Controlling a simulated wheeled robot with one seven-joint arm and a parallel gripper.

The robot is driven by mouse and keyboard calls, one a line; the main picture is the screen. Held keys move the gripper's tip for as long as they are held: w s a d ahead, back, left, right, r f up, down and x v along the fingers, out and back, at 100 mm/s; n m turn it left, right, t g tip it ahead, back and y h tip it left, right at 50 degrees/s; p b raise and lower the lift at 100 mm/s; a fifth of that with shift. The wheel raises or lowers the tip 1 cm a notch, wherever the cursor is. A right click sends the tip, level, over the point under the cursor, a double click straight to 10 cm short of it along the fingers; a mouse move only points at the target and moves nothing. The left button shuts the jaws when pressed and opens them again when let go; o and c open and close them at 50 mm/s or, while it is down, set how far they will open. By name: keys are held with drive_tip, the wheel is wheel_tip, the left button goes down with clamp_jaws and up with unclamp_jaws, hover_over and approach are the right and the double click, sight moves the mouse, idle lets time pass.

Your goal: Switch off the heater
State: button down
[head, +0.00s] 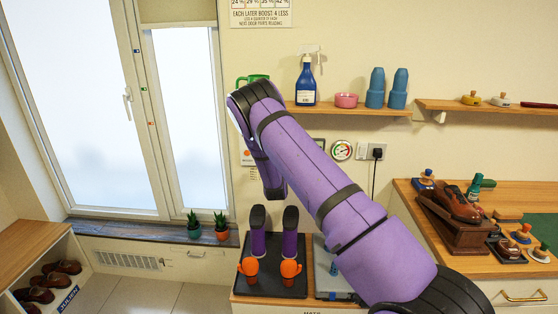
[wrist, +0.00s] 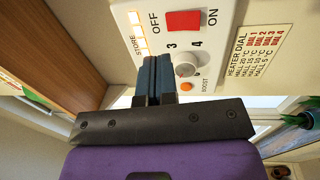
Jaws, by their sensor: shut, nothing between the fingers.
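The white heater control panel (wrist: 225,20) fills the top of the wrist view. Its red rocker switch (wrist: 184,21) sits between the words OFF and ON; I cannot tell which side is pressed. Below it is a grey-white dial (wrist: 186,68) with 3 and 4 marked, and an orange BOOST button (wrist: 187,87). Small lights glow beside the word STORE. My gripper (wrist: 153,66) is shut and empty, its fingertips close to the panel, left of the dial and below-left of the switch. I cannot tell whether they touch. In the head view my arm hides the gripper.
A HEATER DIAL label (wrist: 252,52) is beside the panel. A wooden shelf (head: 350,111) holds a spray bottle (head: 305,82), a pink bowl (head: 346,100) and blue cups. Below stand boots on a black tray (head: 272,284). Potted plants (head: 221,224) line the window sill.

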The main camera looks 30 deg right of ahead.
drive_tip(key=v, duration=0.6)
drive_tip(key=shift+r, duration=0.7)
drive_tip(key=s+a+r+m+g+y, duration=0.2)
drive_tip(key=r+m, duration=0.1)
drive_tip(key=r, duration=0.4)
drive_tip(key=s+a+r+m+g+y, duration=0.1)
drive_tip(key=a+r+m+y, duration=0.15)
drive_tip(key=r, duration=0.45)
drive_tip(key=s+a+r+m+g+y, duration=0.1)
drive_tip(key=s+a+r+y, duration=0.1)
drive_tip(key=s+a+r, duration=0.35)
drive_tip(key=s+a+r+m+g+y, duration=0.2)
drive_tip(key=s+r+y, duration=0.1)
drive_tip(key=s+r, duration=0.4)
drive_tip(key=s+a+r+m+g, duration=0.1)
drive_tip(key=s+a+r+g, duration=0.1)
drive_tip(key=s, duration=1.5)
drive_tip(key=s+a+r+m+g+y, duration=0.1)
drive_tip(key=s+a, duration=0.3)
drive_tip(key=s, duration=1.3)
drive_tip(key=shift+s+a+r+m+g, duration=0.3)
drive_tip(key=shift+r+g, duration=0.25)
drive_tip(key=shift+g, duration=0.35)
